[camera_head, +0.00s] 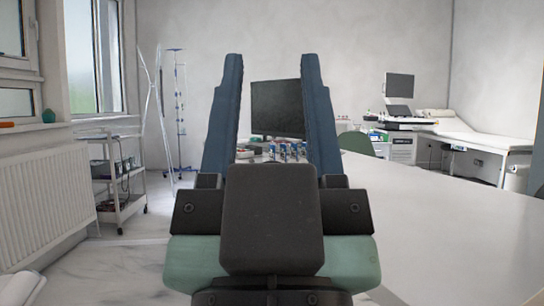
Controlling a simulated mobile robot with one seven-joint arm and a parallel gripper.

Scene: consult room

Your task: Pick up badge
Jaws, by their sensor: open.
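My gripper (273,68) is in the middle of the head view, with its two blue-grey fingers pointing up and spread wide apart. It is open, and nothing shows held between the fingers. I cannot make out a badge anywhere in this view. The gripper and its dark body hide part of the table and the floor behind them.
A long pale table (440,215) fills the right side. Small blue, red and white items (287,150) stand before a dark monitor (277,108), seen between the fingers. A shelf cart (118,180) and radiator (45,195) are at left; an exam bed (470,140) is far right.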

